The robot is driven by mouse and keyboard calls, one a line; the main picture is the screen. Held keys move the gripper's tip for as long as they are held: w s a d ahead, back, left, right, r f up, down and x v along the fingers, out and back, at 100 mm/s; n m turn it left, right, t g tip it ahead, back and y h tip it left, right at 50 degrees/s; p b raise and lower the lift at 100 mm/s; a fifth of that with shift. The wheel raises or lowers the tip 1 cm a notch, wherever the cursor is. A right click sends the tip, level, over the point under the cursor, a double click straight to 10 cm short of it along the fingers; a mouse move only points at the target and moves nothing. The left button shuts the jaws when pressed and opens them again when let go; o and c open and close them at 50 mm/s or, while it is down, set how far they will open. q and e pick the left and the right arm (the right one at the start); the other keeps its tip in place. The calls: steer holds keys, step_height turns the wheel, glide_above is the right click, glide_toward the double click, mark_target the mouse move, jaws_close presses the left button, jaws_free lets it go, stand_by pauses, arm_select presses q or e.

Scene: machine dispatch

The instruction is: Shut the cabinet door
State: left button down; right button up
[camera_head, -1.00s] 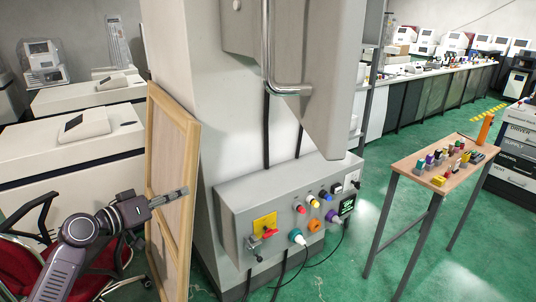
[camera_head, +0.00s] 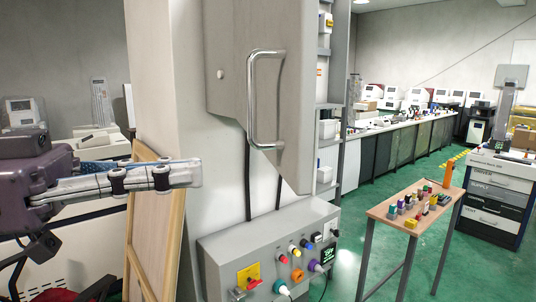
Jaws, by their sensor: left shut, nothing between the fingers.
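The grey cabinet door (camera_head: 228,95) fills the upper middle of the head view, with a shiny metal bar handle (camera_head: 254,100) on its face. The cabinet's inside is hidden. My right gripper is not in view.
A grey control box (camera_head: 225,250) with knobs and cables sits below the door. A wooden frame (camera_head: 150,235) leans beside the cabinet, behind my left arm. A small wooden table (camera_head: 385,212) with several small parts stands to the right. Green floor (camera_head: 425,260) is clear around it.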

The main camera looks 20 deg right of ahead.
mark_target(296, 163)
arm_select(q)
steer(key=d+p, duration=0.1)
steer(key=d, duration=0.2)
steer(key=d+p, duration=0.1)
steer(key=d, duration=0.2)
steer(key=s+d+p, duration=0.1)
steer(key=d+p, duration=0.1)
steer(key=d, duration=0.1)
steer(key=shift+d+r, duration=0.15)
steer(key=shift+d, duration=0.2)
steer(key=shift+w+d, duration=0.1)
steer(key=shift+d, duration=0.05)
